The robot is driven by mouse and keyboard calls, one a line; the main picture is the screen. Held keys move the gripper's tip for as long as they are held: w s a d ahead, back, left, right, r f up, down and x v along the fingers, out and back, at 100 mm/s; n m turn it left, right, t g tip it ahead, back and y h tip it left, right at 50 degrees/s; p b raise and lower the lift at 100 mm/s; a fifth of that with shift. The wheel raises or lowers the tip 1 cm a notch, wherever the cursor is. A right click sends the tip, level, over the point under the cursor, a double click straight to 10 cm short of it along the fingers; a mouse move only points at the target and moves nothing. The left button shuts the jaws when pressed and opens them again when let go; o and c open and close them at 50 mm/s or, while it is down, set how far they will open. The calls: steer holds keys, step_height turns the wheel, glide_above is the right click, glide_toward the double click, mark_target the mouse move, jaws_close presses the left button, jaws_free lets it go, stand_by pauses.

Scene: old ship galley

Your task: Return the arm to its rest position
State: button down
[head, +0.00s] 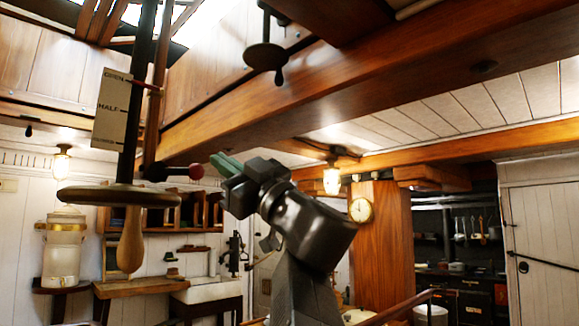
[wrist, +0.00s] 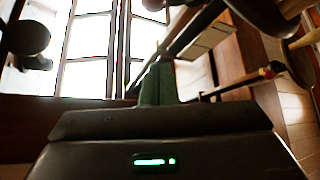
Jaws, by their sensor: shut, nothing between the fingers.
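My gripper (head: 224,164) is raised in the middle of the head view, below the big wooden beam. Its green fingers point up and to the left, are shut, and hold nothing. In the wrist view the green fingers (wrist: 157,82) are together, pointing toward the bright skylight panes. My arm rises from the bottom of the head view and bends toward the upper left. A dark rod with a red knob (head: 196,170) shows just left of the gripper; I cannot tell how far apart they are in depth.
A hanging pole with a wooden disc (head: 118,196) and handle is at left, with a marked board (head: 111,108) beside it. A dark crank (head: 266,57) hangs from above. A wooden beam (head: 330,85) crosses overhead. A wooden post with a clock (head: 360,210) stands behind at right.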

steer(key=shift+v, duration=0.85)
steer(key=shift+w, duration=0.15)
steer(key=w+a+r, duration=0.2)
steer(key=w+a, duration=0.3)
steer(key=a, duration=0.2)
steer(key=shift+a, duration=0.35)
steer(key=shift+r, duration=0.1)
